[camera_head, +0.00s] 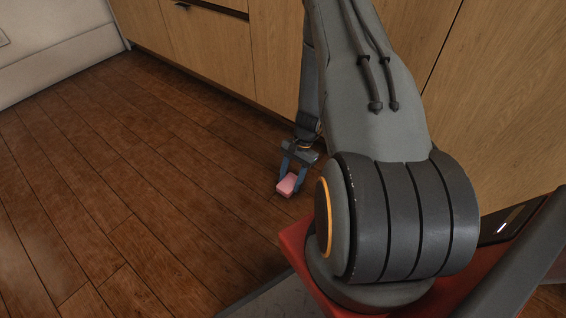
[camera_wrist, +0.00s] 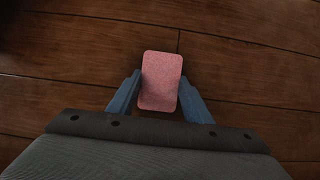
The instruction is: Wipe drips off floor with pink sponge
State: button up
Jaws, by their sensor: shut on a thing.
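The pink sponge (camera_head: 288,185) is a small rounded block low over the wooden floor, in front of the cabinets. My gripper (camera_head: 293,176) points down and is shut on it, one finger on each side. In the wrist view the sponge (camera_wrist: 160,82) sits upright between the two blue-grey fingertips (camera_wrist: 160,92). I cannot tell whether its underside touches the floor. No drips are clearly visible on the dark floor (camera_head: 130,190).
Wooden cabinet fronts (camera_head: 215,50) stand behind the gripper and to the right. A pale wall or panel (camera_head: 50,40) is at the upper left. The plank floor to the left is open and clear.

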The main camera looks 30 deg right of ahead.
jog(key=shift+w+a+r, duration=0.1)
jog(key=shift+w+a, duration=0.1)
jog(key=shift+w, duration=0.25)
jog(key=shift+w+a+r, duration=0.1)
jog(key=shift+w+r, duration=0.05)
jog(key=shift+w, duration=0.2)
jog(key=shift+s+d+r+p, duration=0.1)
jog(key=shift+d+r+p, duration=0.15)
jog(key=shift+r+p, duration=0.5)
jog(key=shift+a+r+p, duration=0.2)
jog(key=shift+r+p, duration=0.2)
jog(key=shift+r, duration=0.2)
jog(key=shift+a+r+p, duration=0.15)
jog(key=shift+r+p, duration=0.2)
jog(key=shift+r, duration=0.25)
jog(key=shift+r+p, duration=1.4)
jog(key=shift+r, duration=0.45)
